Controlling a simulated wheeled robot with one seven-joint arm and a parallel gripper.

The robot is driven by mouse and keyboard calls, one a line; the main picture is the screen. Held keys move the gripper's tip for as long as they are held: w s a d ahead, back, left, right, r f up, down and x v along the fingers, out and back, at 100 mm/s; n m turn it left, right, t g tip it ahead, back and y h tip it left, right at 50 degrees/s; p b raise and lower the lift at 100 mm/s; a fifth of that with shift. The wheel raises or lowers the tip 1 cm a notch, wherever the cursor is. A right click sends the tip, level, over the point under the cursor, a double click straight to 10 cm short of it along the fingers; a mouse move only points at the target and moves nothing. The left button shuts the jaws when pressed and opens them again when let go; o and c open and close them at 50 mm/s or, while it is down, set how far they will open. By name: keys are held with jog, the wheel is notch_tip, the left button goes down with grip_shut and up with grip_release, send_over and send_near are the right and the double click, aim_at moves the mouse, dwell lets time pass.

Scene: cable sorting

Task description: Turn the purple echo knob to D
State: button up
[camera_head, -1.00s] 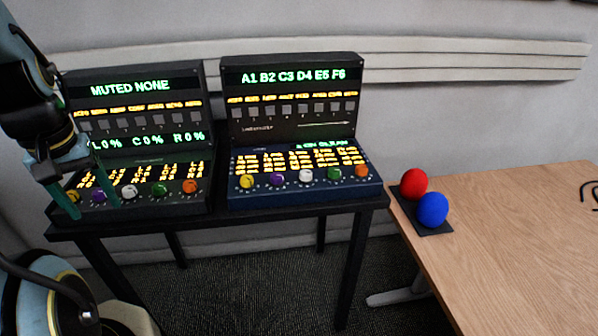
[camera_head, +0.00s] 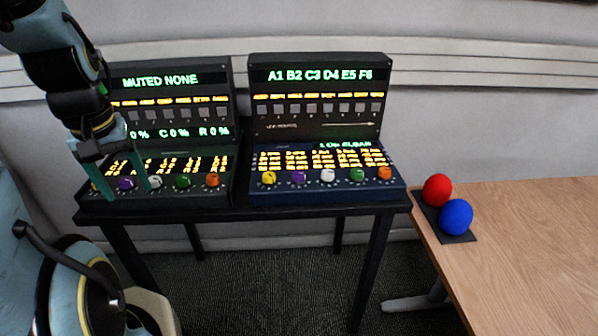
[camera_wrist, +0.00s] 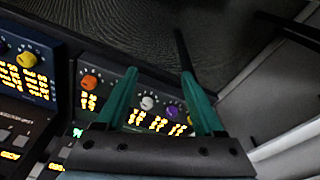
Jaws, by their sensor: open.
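Two dark consoles each carry a row of yellow, purple, white, green and orange knobs. The left console's purple knob (camera_head: 126,183) shows between my gripper's fingers in the head view, and it also shows in the wrist view (camera_wrist: 172,111). The right console's purple knob (camera_head: 298,177) stands clear of my arm. Labels are too small to read, so I cannot tell which purple knob is echo or its setting. My gripper (camera_head: 124,192) is open and empty over the left console's knob row. In the wrist view, the white knob (camera_wrist: 147,103) is also between the fingers (camera_wrist: 160,75); I see no contact.
Both consoles stand side by side on a black table (camera_head: 225,214). Neighbouring knobs sit close to my fingers. A wooden desk (camera_head: 530,250) at right holds a red ball (camera_head: 437,190) and a blue ball (camera_head: 456,216) on a dark pad.

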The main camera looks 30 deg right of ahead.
jog(key=w+d+n+b, duration=0.1)
jog(key=w+d+b, duration=0.1)
jog(key=w+d, duration=0.35)
jog(key=n+g+b, duration=0.2)
jog(key=n+b, duration=0.4)
jog(key=n, duration=0.1)
send_near(299, 173)
jog(key=shift+y, duration=0.3)
notch_tip(299, 173, down, 9)
jog(key=shift+s+d+r+p, duration=0.15)
jog(key=shift+p, duration=0.7)
grip_shut()
